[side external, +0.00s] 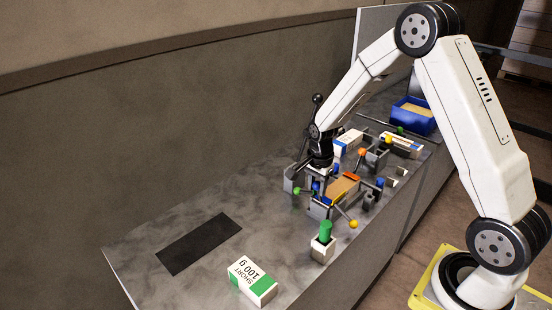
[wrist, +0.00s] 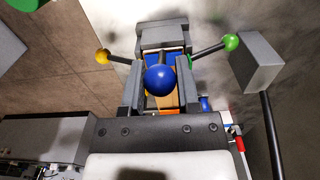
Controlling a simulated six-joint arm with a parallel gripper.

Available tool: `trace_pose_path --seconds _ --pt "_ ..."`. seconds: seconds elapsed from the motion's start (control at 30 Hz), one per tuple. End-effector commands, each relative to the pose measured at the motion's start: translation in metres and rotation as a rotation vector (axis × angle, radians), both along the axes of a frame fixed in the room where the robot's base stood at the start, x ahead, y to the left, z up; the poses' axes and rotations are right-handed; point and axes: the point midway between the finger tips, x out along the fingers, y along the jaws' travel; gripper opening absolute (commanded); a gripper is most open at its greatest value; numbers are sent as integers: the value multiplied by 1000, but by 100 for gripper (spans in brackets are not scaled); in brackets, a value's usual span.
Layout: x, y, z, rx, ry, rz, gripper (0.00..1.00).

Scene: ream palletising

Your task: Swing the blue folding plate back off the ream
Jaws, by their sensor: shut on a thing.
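My gripper (side external: 318,180) is down at the folding fixture in the side view. In the wrist view its two grey fingers (wrist: 160,88) stand on either side of a blue ball knob (wrist: 160,80) and are shut on it. Blue strips of the folding plate (wrist: 176,56) show behind the knob; most of the plate is hidden, so its angle is unclear. The ream (side external: 343,188) shows as a tan-brown block in the fixture in the side view. A tan strip of it (wrist: 160,100) shows below the knob in the wrist view.
Levers with a yellow ball (side external: 353,224) and a green ball (side external: 296,191) stick out beside the fixture. A green-topped post (side external: 325,232), a white-green ream packet (side external: 252,280) and a dark mat (side external: 199,243) lie nearer. A blue bin (side external: 412,125) stands behind. The table's left part is mostly clear.

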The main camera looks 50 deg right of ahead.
Motion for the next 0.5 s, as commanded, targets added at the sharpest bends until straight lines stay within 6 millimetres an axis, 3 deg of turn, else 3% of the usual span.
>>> trace_pose_path --seconds 0.5 --pt "0 16 -7 2 1 0 8"
